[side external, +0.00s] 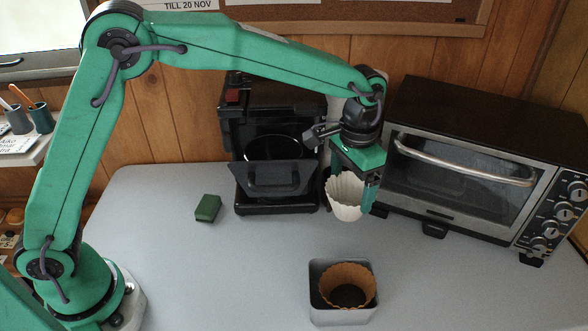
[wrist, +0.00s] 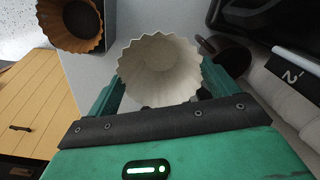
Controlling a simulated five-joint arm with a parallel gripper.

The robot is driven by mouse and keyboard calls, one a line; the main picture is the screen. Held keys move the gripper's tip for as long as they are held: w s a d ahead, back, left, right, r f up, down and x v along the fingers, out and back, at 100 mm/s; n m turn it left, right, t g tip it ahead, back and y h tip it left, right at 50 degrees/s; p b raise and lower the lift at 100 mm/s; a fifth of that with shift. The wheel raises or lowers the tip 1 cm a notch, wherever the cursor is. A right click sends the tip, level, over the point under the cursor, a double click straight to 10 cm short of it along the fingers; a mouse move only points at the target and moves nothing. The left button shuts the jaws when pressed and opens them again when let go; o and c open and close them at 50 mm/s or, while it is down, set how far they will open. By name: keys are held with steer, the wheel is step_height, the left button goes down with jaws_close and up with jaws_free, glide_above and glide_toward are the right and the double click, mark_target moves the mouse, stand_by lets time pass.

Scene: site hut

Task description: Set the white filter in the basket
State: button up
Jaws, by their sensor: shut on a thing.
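The white fluted filter (side external: 344,196) is in my gripper (side external: 360,188), held above the table in front of the gap between the coffee machine and the oven. In the wrist view the filter (wrist: 160,66) sits between the two green fingers, open side showing and empty inside. My gripper (wrist: 160,88) is shut on it. The black basket (side external: 272,179) is swung or pulled out at the front of the black coffee machine (side external: 236,115), to the left of the filter. Its round inside is dark and only partly visible.
A grey bin (side external: 316,290) at the table's front holds a brown filter (side external: 347,272) with dark contents. A green block (side external: 207,208) lies left of the coffee machine. A toaster oven (side external: 455,180) fills the right side.

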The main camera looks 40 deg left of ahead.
mark_target(274, 170)
steer(key=shift+r, duration=0.15)
stand_by(0.3)
step_height(274, 170, up, 26)
steer(key=s+a+n, duration=0.4)
steer(key=s+a, duration=0.5)
steer(key=a, duration=0.2)
steer(key=shift+n, duration=0.3)
steer(key=shift+s+a+f, duration=0.15)
steer(key=shift+f, duration=1.05)
steer(key=shift+s+a+f, duration=0.1)
steer(key=shift+f, duration=1.1)
steer(key=shift+f, duration=0.1)
steer(key=shift+f, duration=4.9)
steer(key=shift+f, duration=0.35)
